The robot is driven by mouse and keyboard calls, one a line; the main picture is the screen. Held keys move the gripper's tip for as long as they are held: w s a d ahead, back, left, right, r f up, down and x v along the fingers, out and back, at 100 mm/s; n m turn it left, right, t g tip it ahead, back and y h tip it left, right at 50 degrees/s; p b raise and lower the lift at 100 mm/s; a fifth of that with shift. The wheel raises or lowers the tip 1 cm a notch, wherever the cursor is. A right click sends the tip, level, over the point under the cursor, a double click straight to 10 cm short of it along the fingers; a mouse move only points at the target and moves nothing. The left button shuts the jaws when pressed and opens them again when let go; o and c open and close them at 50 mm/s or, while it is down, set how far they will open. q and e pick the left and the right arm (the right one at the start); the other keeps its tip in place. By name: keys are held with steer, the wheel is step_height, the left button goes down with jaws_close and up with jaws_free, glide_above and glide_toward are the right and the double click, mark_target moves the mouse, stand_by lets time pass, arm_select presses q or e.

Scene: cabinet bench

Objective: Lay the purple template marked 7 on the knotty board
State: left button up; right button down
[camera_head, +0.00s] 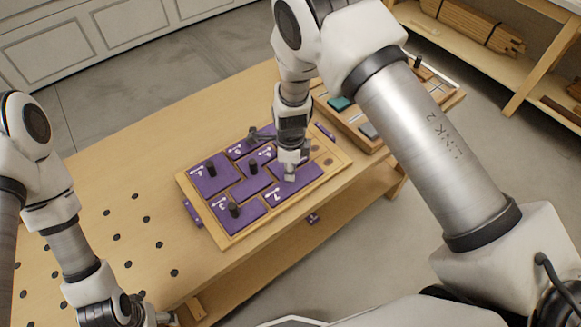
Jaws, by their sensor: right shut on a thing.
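The purple template marked 7 (276,196) is at the lower right part of the knotty board (321,151), below my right gripper. My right gripper (290,176) points down and is shut on this template; its fingers hide the grip point. I cannot tell whether the template touches the board or is slightly above it. Other purple templates with white numbers and black knobs lie on the board, among them one marked 3 (238,215). My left gripper (166,319) is at the bottom edge, partly cut off, away from the board.
A wooden tray (349,119) with teal and grey pieces stands behind the board to the right. The bench (140,180) has several dark holes at left, with clear wood between. Wooden shelving (470,55) is at the upper right.

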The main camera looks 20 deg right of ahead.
arm_select(q)
steer(key=shift+o, duration=0.2)
steer(key=shift+f, duration=0.3)
arm_select(e)
steer(key=shift+f, duration=0.25)
stand_by(0.4)
steer(key=c, duration=0.5)
jaws_free()
arm_select(q)
steer(key=shift+r+p, duration=2.65)
steer(key=shift+r, duration=0.25)
steer(key=shift+c, duration=0.2)
arm_select(e)
steer(key=shift+r, duration=4.1)
steer(key=shift+f, duration=0.1)
